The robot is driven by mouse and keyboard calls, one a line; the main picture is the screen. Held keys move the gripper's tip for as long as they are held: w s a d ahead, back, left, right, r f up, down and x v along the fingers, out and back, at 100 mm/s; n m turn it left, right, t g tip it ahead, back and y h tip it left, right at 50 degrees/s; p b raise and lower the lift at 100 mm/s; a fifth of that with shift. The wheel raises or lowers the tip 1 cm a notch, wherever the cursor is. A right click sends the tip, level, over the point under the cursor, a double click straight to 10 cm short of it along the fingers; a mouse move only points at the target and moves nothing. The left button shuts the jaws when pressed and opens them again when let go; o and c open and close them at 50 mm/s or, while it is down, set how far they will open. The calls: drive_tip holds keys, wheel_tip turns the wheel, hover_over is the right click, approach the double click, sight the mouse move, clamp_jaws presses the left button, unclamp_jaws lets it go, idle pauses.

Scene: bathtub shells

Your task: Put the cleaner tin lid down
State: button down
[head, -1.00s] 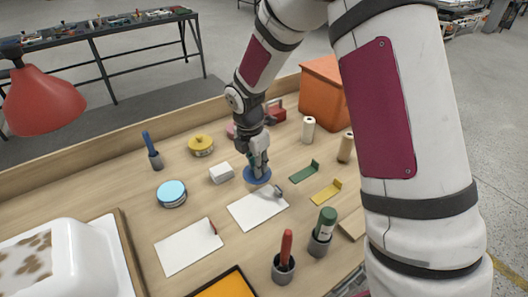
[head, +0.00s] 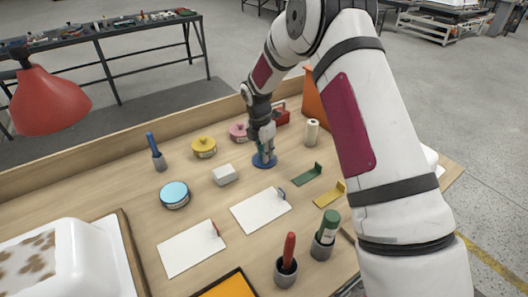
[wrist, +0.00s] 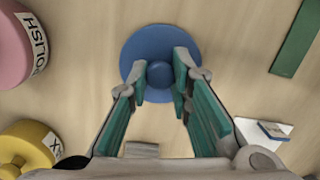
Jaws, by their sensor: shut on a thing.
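The blue round lid (head: 264,160) with a knob is the cleaner tin lid. My gripper (head: 266,150) is over it, fingers pointing down. In the wrist view the green-padded fingers (wrist: 165,75) are shut on the knob of the lid (wrist: 135,55). The lid is level, at or just above the bench; I cannot tell whether it touches. A tin with a light blue top (head: 174,193) stands to the left, without a knobbed lid.
The yellow tin (head: 204,147) and pink tin (head: 238,132) stand behind. A white block (head: 225,175) is left of the lid, a green bracket (head: 307,174) right, and a white sheet (head: 260,209) in front. Bare bench (head: 240,158) surrounds the lid.

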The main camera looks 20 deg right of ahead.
sight(261, 161)
drive_tip(key=shift+f, duration=0.15)
drive_tip(key=c, duration=1.4)
unclamp_jaws()
drive_tip(key=shift+c, duration=0.2)
wheel_tip(261, 161, up, 12)
drive_tip(key=a, duration=0.1)
drive_tip(key=shift+s+a+r, duration=0.15)
drive_tip(key=shift+s+r, duration=0.1)
drive_tip(key=shift+s, duration=0.1)
